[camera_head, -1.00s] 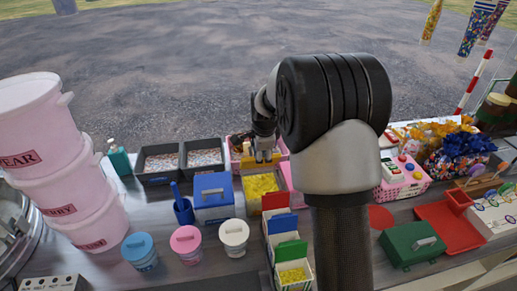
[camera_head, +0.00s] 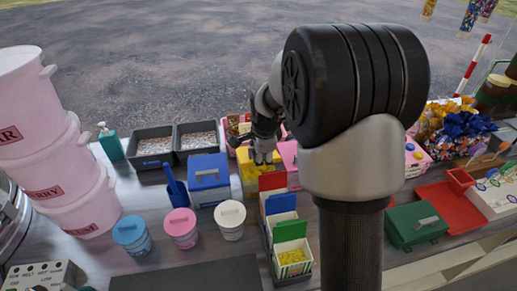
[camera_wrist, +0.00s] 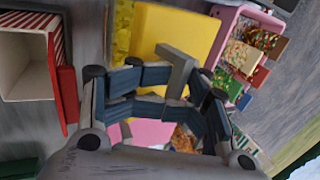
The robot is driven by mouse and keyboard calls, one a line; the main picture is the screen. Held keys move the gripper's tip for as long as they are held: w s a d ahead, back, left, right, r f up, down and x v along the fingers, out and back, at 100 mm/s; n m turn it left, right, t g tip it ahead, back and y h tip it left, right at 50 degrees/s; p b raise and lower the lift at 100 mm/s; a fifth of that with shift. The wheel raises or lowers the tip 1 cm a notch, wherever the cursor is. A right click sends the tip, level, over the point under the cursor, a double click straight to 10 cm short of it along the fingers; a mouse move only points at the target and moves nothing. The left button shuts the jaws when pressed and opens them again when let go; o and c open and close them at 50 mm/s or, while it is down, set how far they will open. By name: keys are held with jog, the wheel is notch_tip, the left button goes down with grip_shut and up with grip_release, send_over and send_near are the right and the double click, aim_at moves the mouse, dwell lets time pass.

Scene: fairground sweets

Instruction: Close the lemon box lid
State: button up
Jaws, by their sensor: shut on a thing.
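The yellow lemon box (camera_head: 249,187) stands between the blue box and the pink box in the head view, partly hidden by my gripper. My gripper (camera_head: 263,157) is over it, pointing down. In the wrist view, the yellow lid (camera_wrist: 185,32) spans the upper middle, with a grey-yellow handle (camera_wrist: 178,68) between my dark fingers. My gripper (camera_wrist: 168,92) is shut on this handle. A strip of yellow sweets (camera_wrist: 123,30) shows beside the lid, so the lid is not flat over the whole box. Its exact tilt is hard to tell.
A blue lidded box (camera_head: 208,180) stands close on the left. Small boxes with red, blue and green lids (camera_head: 290,230) stand in front. Grey trays (camera_head: 151,147) are behind left. A green box (camera_head: 414,225) is at right.

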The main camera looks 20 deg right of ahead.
jog(key=shift+s+a+f+b, duration=0.1)
jog(key=shift+s+f+b, duration=0.3)
jog(key=shift+f+b, duration=0.35)
jog(key=shift+s+a+f+b, duration=0.1)
jog(key=shift+s+f+b, duration=0.35)
jog(key=shift+f, duration=0.35)
jog(key=shift+c, duration=0.3)
jog(key=shift+s+f, duration=0.15)
jog(key=shift+f, duration=0.05)
jog(key=shift+c, duration=1.1)
jog(key=shift+s+f+b, duration=0.2)
jog(key=shift+f+b, duration=0.1)
jog(key=shift+f, duration=0.05)
jog(key=shift+o, duration=0.2)
jog(key=shift+w+f, duration=0.1)
jog(key=shift+w, duration=0.05)
jog(key=shift+o, duration=0.2)
jog(key=shift+w+f, duration=0.1)
jog(key=shift+w, duration=0.15)
jog(key=shift+o, duration=1.2)
jog(key=shift+r, duration=0.3)
